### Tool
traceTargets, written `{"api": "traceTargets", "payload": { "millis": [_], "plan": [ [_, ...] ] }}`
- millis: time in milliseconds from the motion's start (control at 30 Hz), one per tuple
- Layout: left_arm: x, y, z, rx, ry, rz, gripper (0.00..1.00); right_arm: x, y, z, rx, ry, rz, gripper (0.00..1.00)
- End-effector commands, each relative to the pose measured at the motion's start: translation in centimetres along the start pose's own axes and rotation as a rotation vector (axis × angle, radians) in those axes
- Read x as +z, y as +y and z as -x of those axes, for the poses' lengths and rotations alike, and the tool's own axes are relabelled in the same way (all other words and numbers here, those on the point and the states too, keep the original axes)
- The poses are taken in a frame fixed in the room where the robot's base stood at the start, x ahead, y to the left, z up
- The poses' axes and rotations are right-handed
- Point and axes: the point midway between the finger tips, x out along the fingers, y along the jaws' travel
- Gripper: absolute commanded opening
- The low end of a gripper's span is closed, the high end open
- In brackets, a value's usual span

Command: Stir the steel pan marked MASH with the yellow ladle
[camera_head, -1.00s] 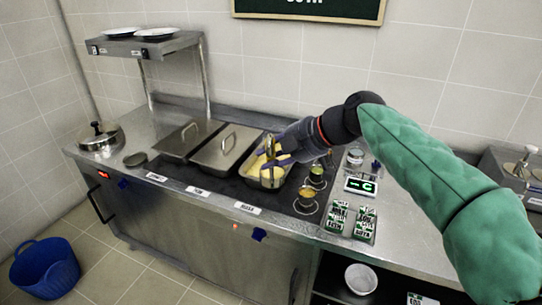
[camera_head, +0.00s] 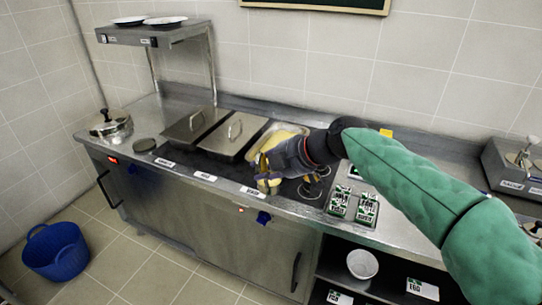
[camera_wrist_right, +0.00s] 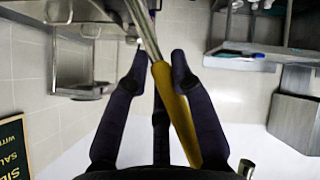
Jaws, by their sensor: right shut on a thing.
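The steel pan (camera_head: 262,137) holds pale yellow mash and stands uncovered in the dark counter top, right of two lidded pans. My right gripper (camera_head: 266,172) is over the front part of this pan and hides much of it. In the right wrist view the gripper (camera_wrist_right: 158,72) is shut on the yellow handle of the ladle (camera_wrist_right: 177,112), whose steel shaft runs up out of the picture. The ladle's bowl is out of that view and cannot be made out in the head view. My left gripper is not in view.
Two steel lids (camera_head: 232,136) cover the pans to the left. A round pot (camera_head: 110,124) stands at the far left. Labelled green-white packs (camera_head: 352,204) stand right of my gripper. A plate shelf (camera_head: 155,36) rises behind. A blue basket (camera_head: 55,250) is on the floor.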

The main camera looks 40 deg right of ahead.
Motion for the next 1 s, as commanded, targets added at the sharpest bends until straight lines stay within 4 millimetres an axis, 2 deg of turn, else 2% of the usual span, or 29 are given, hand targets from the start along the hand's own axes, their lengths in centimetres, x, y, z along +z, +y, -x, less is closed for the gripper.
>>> {"api": "traceTargets", "payload": {
  "millis": [133, 400, 600, 833, 1000],
  "plan": [
    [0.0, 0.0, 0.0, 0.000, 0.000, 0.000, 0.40, 0.4, -1.6, -2.4, 0.015, -0.011, -0.014, 0.00],
    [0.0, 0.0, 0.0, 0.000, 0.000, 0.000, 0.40, 1.8, -5.9, -9.0, 0.057, -0.047, -0.061, 0.00],
    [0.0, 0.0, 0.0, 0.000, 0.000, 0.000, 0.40, 2.8, -8.3, -13.1, 0.088, -0.071, -0.092, 0.00],
    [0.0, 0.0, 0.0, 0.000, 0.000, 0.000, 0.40, 3.5, -10.6, -16.6, 0.113, -0.089, -0.116, 0.00],
    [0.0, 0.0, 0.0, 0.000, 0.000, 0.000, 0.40, 3.6, -10.9, -17.4, 0.122, -0.091, -0.124, 0.00]
  ]
}}
